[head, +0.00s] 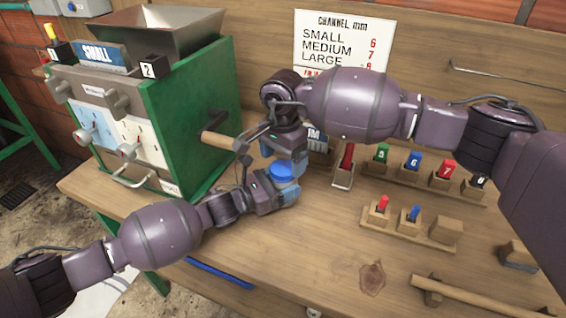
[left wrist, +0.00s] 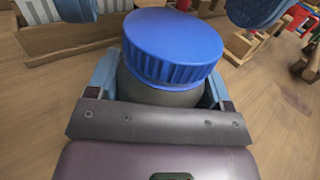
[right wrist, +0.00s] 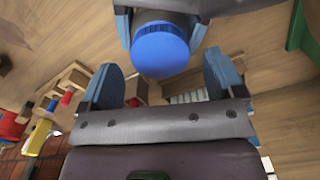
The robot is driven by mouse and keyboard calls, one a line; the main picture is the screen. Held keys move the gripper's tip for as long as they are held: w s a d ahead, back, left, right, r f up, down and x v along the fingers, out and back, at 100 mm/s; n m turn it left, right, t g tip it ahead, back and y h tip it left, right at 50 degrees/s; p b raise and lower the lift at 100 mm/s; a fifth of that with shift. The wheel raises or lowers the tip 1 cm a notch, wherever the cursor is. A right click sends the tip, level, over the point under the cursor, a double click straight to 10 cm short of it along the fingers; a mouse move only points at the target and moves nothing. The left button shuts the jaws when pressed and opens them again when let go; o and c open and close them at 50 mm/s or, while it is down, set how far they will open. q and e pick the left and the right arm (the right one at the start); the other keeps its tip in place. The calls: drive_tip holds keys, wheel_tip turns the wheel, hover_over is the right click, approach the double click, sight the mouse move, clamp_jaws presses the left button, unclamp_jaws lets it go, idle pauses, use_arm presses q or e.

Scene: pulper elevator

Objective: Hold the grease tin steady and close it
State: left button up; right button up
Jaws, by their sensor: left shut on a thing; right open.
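The grease tin is a grey round tin (left wrist: 160,91) with a ribbed blue lid (left wrist: 172,45) on its top. The lid looks slightly tilted in the left wrist view; I cannot tell how tightly it sits. In the head view the lid (head: 282,171) shows between both grippers, above the bench. My left gripper (head: 284,190) is shut around the tin's body, its fingers on both sides. My right gripper (head: 287,152) is open and empty just above and behind the lid. In the right wrist view its fingers (right wrist: 163,82) are apart, with the lid (right wrist: 160,50) just beyond them, not gripped.
A green machine (head: 195,115) with a metal hopper and wooden handle (head: 221,141) stands left of the grippers. Wooden holders with numbered coloured pieces (head: 409,222) stand to the right. A channel sign (head: 340,42) is behind. The bench's front middle (head: 320,255) is clear.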

drive_tip(key=shift+r, duration=1.25)
drive_tip(key=shift+c, duration=0.4)
drive_tip(key=shift+w+a+r, duration=0.15)
drive_tip(key=shift+r, duration=0.45)
drive_tip(key=shift+r+n, duration=0.35)
drive_tip(key=shift+n, duration=0.25)
drive_tip(key=r+n, duration=0.1)
drive_tip(key=n, duration=0.2)
drive_tip(key=shift+r+n, duration=0.2)
drive_tip(key=shift+n, duration=0.1)
drive_tip(key=n, duration=0.3)
drive_tip(key=shift+r+n, duration=0.1)
drive_tip(key=shift+n, duration=0.3)
drive_tip(key=shift+f, duration=4)
